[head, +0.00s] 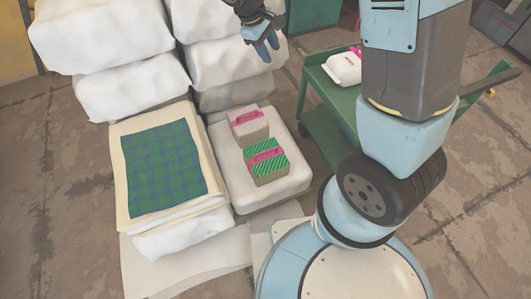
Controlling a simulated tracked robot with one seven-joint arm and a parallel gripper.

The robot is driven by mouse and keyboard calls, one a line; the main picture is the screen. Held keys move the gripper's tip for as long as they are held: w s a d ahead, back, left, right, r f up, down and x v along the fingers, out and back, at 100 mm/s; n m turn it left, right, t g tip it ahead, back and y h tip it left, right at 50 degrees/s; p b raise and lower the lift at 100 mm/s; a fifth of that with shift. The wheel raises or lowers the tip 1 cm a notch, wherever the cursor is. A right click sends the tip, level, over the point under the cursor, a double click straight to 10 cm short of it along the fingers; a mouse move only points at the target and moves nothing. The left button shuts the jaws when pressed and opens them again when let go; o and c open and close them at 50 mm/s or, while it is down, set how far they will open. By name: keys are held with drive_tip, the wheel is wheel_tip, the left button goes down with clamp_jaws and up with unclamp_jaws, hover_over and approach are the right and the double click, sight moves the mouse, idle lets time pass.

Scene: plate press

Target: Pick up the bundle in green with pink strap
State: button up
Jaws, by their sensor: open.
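The green bundle (265,161) has a green striped top and a pink strap with a handle across it. It sits near the middle of a white padded bale (290,183). A second bundle (248,125), pale with a pink strap, lies just behind it on the same bale. My gripper (265,50) is at the top of the head view, behind and above both bundles, in front of the stacked white bales. It is open and apart from both bundles, and I see nothing held in it.
A stack with a green and blue checked cloth (163,167) stands at left. Tall white bales (103,40) rise behind. A green cart (328,98) at right carries a white bundle with a pink strap (345,68). Bare floor shows at far left and lower right.

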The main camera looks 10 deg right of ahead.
drive_tip(key=a+f+n+h, duration=0.1)
drive_tip(key=a+f+n, duration=0.15)
drive_tip(key=f, duration=0.35)
drive_tip(key=a+f+n, duration=0.1)
drive_tip(key=a+f, duration=0.2)
drive_tip(key=f, duration=0.2)
drive_tip(key=n+t+h, duration=0.2)
drive_tip(key=n+h, duration=0.1)
drive_tip(key=n, duration=0.5)
approach(266, 151)
drive_tip(key=x, duration=1)
drive_tip(key=shift+f, duration=0.3)
clamp_jaws()
